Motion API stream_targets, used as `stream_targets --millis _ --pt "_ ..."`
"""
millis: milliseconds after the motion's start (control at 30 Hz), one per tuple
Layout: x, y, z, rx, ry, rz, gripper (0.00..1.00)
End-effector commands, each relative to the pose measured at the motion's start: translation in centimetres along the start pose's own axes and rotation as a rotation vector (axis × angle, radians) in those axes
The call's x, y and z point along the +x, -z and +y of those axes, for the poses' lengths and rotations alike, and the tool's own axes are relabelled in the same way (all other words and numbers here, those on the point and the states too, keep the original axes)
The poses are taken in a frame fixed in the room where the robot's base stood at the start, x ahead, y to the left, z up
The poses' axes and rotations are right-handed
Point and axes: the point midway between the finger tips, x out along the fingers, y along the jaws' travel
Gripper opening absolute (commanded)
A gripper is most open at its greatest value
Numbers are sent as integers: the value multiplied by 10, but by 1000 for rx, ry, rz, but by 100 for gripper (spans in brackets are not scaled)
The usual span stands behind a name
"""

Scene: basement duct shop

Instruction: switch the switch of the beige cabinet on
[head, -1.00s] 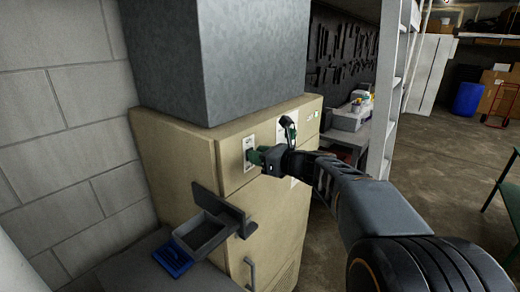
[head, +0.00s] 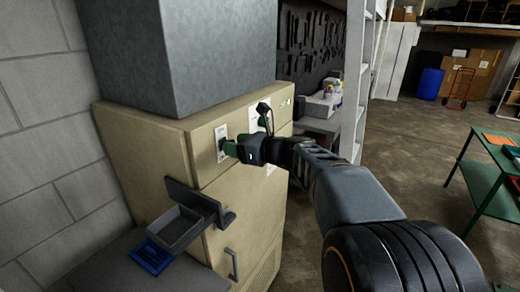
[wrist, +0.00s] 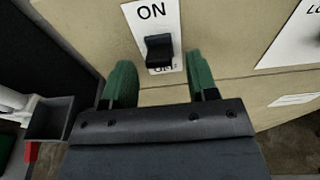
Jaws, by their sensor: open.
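The beige cabinet (head: 150,165) stands at the left in the head view, with a white switch plate (head: 222,143) on its upper front. In the wrist view the black switch (wrist: 159,48) sits on the lower part of its plate (wrist: 152,18), below the word ON. It partly covers the lettering under it. My gripper (head: 232,149) is at the plate in the head view and hides part of it. In the wrist view its green fingers (wrist: 160,85) are open and empty, one on each side below the switch. I cannot tell whether they touch the cabinet.
A grey tray (head: 176,226) on a bracket and a blue tray (head: 152,256) are below the switch. A grey duct (head: 190,50) stands on the cabinet. A green table (head: 486,163) is at the right. Floor between is clear.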

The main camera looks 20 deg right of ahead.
Motion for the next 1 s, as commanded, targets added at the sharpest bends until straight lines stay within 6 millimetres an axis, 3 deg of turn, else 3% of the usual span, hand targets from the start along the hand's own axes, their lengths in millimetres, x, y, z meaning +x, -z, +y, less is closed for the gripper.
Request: stream_targets --millis 300,500,700,1000 --pt "-66 3 0 -2 7 0 53" --pt "-98 2 0 0 5 2 53" --pt "-115 1 0 0 2 1 53" --pt "-119 1 0 1 0 2 53"
